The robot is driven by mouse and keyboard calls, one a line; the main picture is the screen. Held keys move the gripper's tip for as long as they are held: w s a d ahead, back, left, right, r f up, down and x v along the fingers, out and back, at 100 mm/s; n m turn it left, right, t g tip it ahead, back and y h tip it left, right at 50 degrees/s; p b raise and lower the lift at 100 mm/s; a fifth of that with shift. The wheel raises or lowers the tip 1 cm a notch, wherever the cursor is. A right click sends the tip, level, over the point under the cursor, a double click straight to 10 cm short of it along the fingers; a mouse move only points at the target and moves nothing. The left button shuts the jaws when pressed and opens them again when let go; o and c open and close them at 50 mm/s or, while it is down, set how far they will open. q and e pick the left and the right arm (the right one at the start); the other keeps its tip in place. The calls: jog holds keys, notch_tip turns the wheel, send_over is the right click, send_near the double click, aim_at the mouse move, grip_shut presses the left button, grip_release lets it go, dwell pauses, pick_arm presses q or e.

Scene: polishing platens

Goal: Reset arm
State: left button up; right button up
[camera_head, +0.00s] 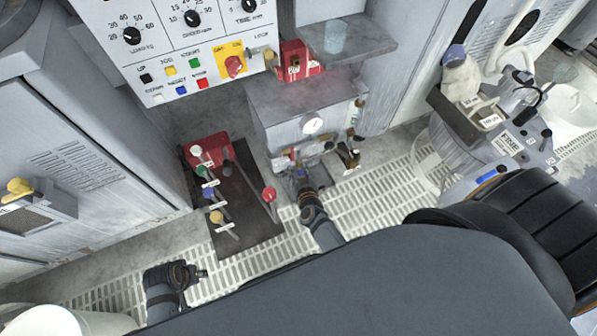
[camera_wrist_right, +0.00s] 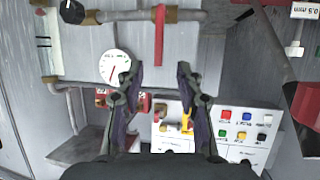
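My right gripper (camera_head: 300,177) is at the end of the dark arm that reaches up to the front of a grey cabinet with a round gauge. In the right wrist view its two fingers (camera_wrist_right: 159,78) stand apart with nothing between them. My left gripper (camera_head: 201,273) is low at the left, over the white floor grating. Its fingers are too small to tell whether they are open, and I see no object at them.
A grey cabinet (camera_head: 305,100) carries a gauge (camera_head: 313,124), also seen in the right wrist view (camera_wrist_right: 114,66), and pipes. A dark plate (camera_head: 240,200) with coloured lever knobs lies left of my right gripper. A control panel (camera_head: 180,45) stands behind. Open grating (camera_head: 270,262) lies between my arms.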

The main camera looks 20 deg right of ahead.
jog(key=shift+s+r, duration=0.25)
jog(key=shift+s, duration=0.2)
